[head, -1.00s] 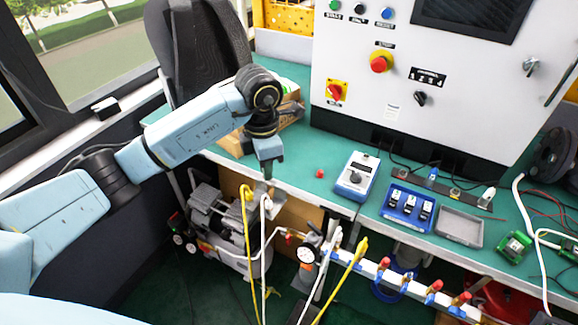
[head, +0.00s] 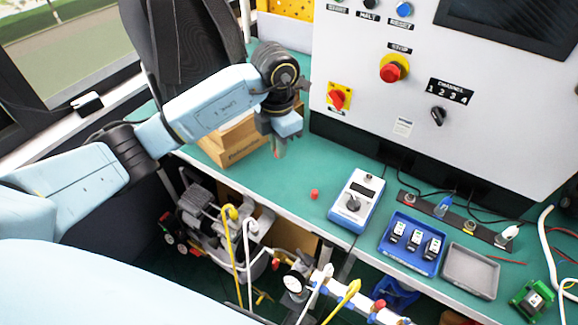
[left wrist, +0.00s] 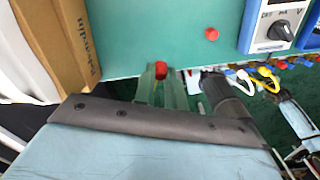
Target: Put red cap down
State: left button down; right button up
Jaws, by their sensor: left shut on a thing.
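My left gripper (head: 279,150) is over the green bench, beside the cardboard box. In the left wrist view its two pale green fingers (left wrist: 161,75) are shut on a small red cap (left wrist: 160,69) at their tips. I cannot make out the held cap in the head view. A second red cap (head: 315,194) lies on the bench to the right of the gripper; it also shows in the left wrist view (left wrist: 212,33). Whether the held cap touches the bench is unclear. My right gripper is not in view.
The bench top (head: 290,185) is clear around the loose cap. A blue-and-white meter (head: 355,200), a blue tray (head: 412,262) with several small modules and an empty grey tray (head: 470,271) stand to the right. The cardboard box (head: 235,145) is at the left.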

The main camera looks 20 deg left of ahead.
pick_arm(q)
send_over(279, 183)
notch_tip(279, 183, down, 5)
jog(key=shift+f, duration=0.15)
jog(key=shift+f+b, duration=0.45)
jog(key=shift+f, duration=1.75)
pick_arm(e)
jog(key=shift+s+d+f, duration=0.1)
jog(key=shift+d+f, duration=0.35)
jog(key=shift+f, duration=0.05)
pick_arm(q)
jog(key=shift+f, duration=0.15)
jog(key=c, duration=1.5)
grip_release()
jog(key=shift+o, duration=0.2)
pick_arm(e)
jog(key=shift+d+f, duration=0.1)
